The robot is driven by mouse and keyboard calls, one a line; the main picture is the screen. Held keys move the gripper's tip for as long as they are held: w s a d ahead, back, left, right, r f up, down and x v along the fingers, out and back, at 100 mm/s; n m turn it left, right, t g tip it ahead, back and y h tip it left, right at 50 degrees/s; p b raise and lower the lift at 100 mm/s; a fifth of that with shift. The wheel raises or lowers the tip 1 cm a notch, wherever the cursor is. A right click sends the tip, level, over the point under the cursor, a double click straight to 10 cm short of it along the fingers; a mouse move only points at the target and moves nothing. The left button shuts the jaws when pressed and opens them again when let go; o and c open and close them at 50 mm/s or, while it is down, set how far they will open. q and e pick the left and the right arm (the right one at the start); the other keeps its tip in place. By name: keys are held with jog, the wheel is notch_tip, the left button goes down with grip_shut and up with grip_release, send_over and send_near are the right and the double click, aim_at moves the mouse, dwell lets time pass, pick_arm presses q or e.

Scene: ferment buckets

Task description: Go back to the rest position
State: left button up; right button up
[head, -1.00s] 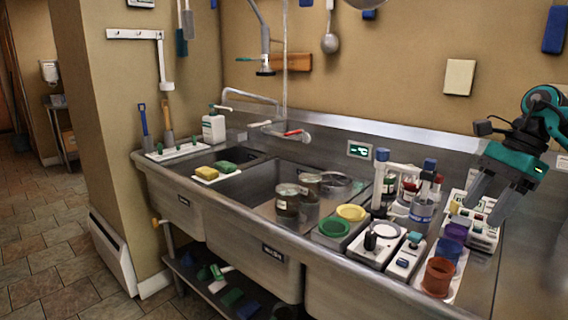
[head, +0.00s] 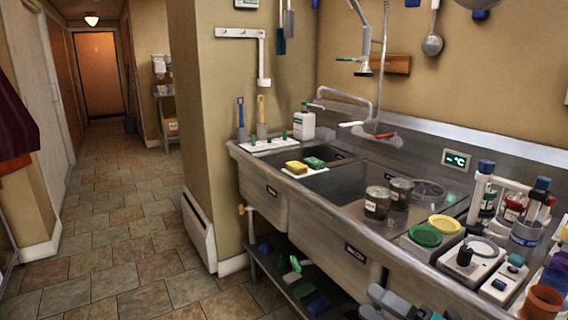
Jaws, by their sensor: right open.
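My right gripper (head: 372,301) shows only in part at the bottom edge of the head view, in front of the sink counter. Its grey fingers are apart, with nothing seen between them. The rest of that gripper and its arm are cut off by the frame. My left gripper is not in view.
The steel sink counter (head: 316,222) runs along the right, with two jars (head: 377,203) in its basin. Green and yellow bowls (head: 425,236), bottles and an orange cup (head: 541,303) crowd its right end. A lower shelf (head: 268,272) holds several items. Tiled floor (head: 120,230) at left is clear.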

jog(key=s+f+m+t+h, duration=0.1)
jog(key=s+f+m+h, duration=0.2)
jog(key=m, duration=0.6)
jog(key=s+f+m+h, duration=0.4)
jog(key=f+m+h, duration=0.3)
jog(key=f+m, duration=0.1)
jog(key=shift+d+f+m+t, duration=0.35)
jog(key=shift+f+m+t, duration=0.05)
jog(key=shift+f, duration=0.1)
jog(key=s+f+m+g, duration=0.1)
jog(key=s+f+m, duration=0.1)
jog(key=s, duration=0.1)
jog(key=s+f+m+g+h, duration=0.1)
jog(key=s+f+m+g, duration=0.1)
jog(key=s+f+m, duration=0.1)
jog(key=s+f+m+g+h, duration=0.1)
jog(key=s+f+m, duration=0.2)
jog(key=shift+s+a+f+g, duration=0.15)
jog(key=shift+s+a+g, duration=0.2)
jog(key=shift+a+g, duration=0.05)
